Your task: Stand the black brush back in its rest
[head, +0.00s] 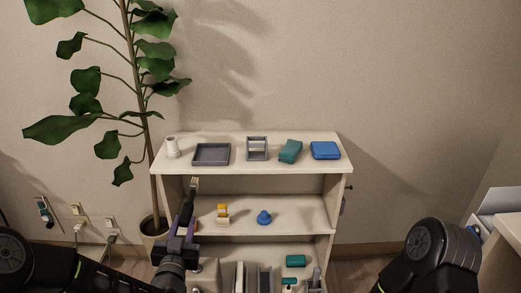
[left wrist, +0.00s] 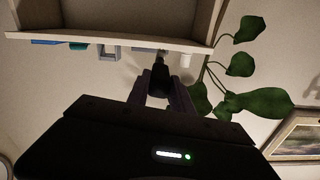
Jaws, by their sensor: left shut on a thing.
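My left gripper (head: 183,224), with purple fingers, is shut on the black brush (head: 188,205) in front of the shelf's left side. The brush points up, slightly tilted, its pale tip uppermost and below the top board in the picture. In the left wrist view the dark brush (left wrist: 162,74) stands out between the fingers (left wrist: 160,92). A small white cup-like holder (head: 172,148) stands at the top board's left end, apart from the brush. I cannot tell surely whether it is the rest. My right gripper is out of view.
The top board (head: 190,169) also carries a grey tray (head: 211,154), a grey frame-like stand (head: 257,148), a teal block (head: 290,151) and a blue box (head: 325,150). A yellow-and-white item (head: 222,215) and blue knob (head: 264,217) sit below. A leafy plant (head: 155,67) rises at left.

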